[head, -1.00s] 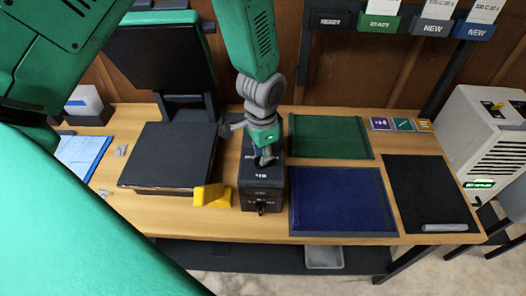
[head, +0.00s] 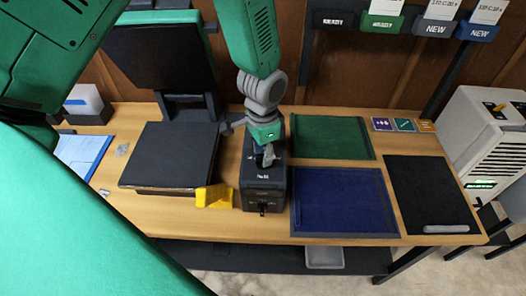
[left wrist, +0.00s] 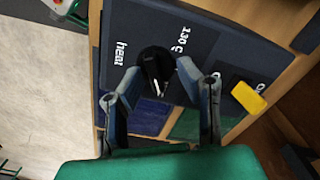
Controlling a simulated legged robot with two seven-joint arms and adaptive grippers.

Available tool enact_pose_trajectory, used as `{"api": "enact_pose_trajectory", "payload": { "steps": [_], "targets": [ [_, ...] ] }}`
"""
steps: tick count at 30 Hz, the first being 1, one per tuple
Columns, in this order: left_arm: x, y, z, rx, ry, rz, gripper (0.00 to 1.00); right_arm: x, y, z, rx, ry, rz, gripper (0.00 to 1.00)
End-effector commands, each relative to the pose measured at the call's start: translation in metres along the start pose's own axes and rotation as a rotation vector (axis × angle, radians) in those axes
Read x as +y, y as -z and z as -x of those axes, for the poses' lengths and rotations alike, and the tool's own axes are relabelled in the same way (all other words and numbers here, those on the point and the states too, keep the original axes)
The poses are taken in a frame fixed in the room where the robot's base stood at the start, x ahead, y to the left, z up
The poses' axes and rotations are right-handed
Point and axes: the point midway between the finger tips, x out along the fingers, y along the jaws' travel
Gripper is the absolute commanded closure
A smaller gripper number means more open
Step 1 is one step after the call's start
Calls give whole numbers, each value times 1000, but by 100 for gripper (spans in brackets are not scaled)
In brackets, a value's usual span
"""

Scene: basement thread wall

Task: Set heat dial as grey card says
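The heat dial (left wrist: 153,64) is a black round knob with a pale pointer mark, on a dark panel lettered "heat" and "130 C" in the left wrist view. The panel is the top of a dark box (head: 263,182) in the head view. My left gripper (head: 266,158) is down on this box. Its fingers (left wrist: 160,72) stand close on both sides of the knob and seem to hold it. The grey card holder (head: 438,27), marked "NEW", carries a white card (head: 443,9) with small print, apparently "110 C". My right gripper is not in view.
A black hinged press (head: 170,155) stands left of the box, with a yellow block (head: 214,196) in front. A green mat (head: 330,137), a blue mat (head: 343,202) and a black mat (head: 430,195) lie to the right. A white machine (head: 490,140) stands far right.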

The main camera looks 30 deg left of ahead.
Motion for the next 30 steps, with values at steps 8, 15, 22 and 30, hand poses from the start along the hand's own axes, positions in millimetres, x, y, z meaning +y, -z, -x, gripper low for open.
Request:
{"api": "enact_pose_trajectory", "payload": {
  "steps": [8, 15, 22, 30],
  "targets": [
    [-2, 1, 54, 6, 2, -1, 69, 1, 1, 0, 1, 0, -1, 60],
    [-5, 1, 98, 6, 0, -1, 69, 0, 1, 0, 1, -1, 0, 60],
    [-6, 1, 114, 4, -2, 0, 69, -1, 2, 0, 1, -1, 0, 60],
    [-4, 1, 115, 2, -1, -1, 69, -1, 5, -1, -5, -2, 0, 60]
  ]
}}
